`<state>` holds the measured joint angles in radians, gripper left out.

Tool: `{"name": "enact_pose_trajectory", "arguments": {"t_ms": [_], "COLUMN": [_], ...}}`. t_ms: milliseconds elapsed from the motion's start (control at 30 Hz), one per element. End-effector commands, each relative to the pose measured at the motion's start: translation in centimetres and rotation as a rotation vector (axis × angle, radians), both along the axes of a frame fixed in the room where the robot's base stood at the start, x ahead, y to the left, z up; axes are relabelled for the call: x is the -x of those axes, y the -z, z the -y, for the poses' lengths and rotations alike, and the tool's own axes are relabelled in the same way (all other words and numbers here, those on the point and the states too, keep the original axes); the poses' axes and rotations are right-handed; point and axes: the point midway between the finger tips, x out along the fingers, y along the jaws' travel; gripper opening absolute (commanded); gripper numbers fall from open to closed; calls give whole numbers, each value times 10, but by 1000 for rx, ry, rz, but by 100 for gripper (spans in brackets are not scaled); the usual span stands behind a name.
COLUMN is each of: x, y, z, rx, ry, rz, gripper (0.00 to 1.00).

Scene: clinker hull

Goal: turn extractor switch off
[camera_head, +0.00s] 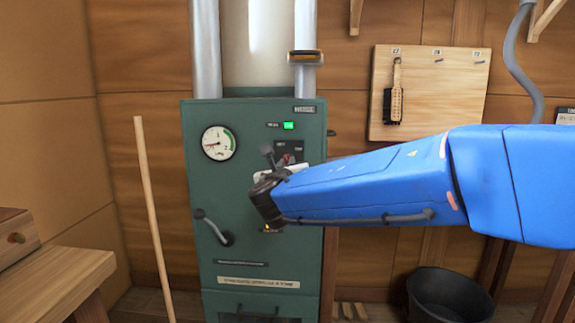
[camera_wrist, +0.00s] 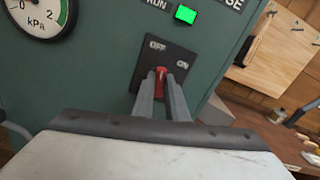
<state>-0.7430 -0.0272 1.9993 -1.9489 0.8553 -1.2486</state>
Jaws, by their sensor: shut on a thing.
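The extractor switch is a dark plate (camera_wrist: 164,62) marked OFF at left and ON at right, with a red lever (camera_wrist: 160,75) on it. It sits on the front of a green cabinet (camera_head: 195,270). In the wrist view my gripper (camera_wrist: 161,82) is shut on the red lever; the fingers hide part of it. The lever's exact position between the marks is hard to tell. A green RUN lamp (camera_wrist: 185,14) is lit above the plate, and it also shows in the head view (camera_head: 289,125). In the head view my arm covers much of the switch.
A round kPa gauge (camera_head: 219,143) and a black lever handle (camera_head: 213,228) are on the cabinet's left side. A wooden pole (camera_head: 152,215) stands left of it. A black bucket (camera_head: 448,296) is on the floor at right. A wooden board (camera_head: 428,90) hangs on the wall.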

Motion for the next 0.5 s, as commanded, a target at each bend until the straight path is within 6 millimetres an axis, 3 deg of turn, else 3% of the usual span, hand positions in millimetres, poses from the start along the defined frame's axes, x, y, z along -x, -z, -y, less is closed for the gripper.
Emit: {"name": "enact_pose_trajectory", "arguments": {"t_ms": [500], "x": [0], "y": [1], "z": [-1], "rx": [217], "ry": [0], "rz": [-8], "gripper": [0]}}
